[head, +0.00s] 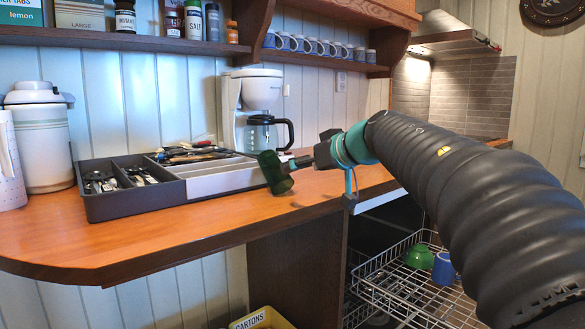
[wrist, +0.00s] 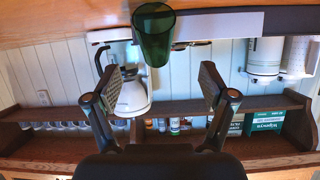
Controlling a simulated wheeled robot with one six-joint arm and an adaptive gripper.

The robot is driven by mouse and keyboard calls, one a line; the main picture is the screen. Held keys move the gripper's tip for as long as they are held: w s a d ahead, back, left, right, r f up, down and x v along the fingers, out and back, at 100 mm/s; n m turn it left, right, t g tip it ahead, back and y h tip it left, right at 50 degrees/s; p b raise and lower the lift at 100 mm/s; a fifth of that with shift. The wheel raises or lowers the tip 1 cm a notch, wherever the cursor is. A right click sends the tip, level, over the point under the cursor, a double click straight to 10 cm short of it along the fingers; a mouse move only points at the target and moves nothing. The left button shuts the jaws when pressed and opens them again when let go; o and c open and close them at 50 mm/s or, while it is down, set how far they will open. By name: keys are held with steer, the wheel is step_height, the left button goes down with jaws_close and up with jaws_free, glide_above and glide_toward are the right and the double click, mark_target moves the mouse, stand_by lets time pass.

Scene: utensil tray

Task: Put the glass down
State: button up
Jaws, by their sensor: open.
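A dark green glass (head: 275,172) is at the wooden counter (head: 200,227), just right of the utensil tray's front corner. It looks tilted in the head view, and I cannot tell whether it touches the counter. My gripper (head: 300,163) is right beside it, seen from the side. In the wrist view, which is upside down, my gripper (wrist: 160,78) has its two fingers wide apart. The glass (wrist: 153,35) shows beyond the gap between them, and no finger visibly presses on it.
The dark utensil tray (head: 140,207) with cutlery stands left of the glass. A coffee maker (head: 262,90) with a carafe (head: 264,133) is behind. A wire dish rack (head: 440,305) with a green bowl and blue mug is below right. The front left counter is clear.

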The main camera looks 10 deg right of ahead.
steer(key=shift+s+d+r, duration=0.2)
steer(key=shift+s+d, duration=0.05)
steer(key=shift+s, duration=0.2)
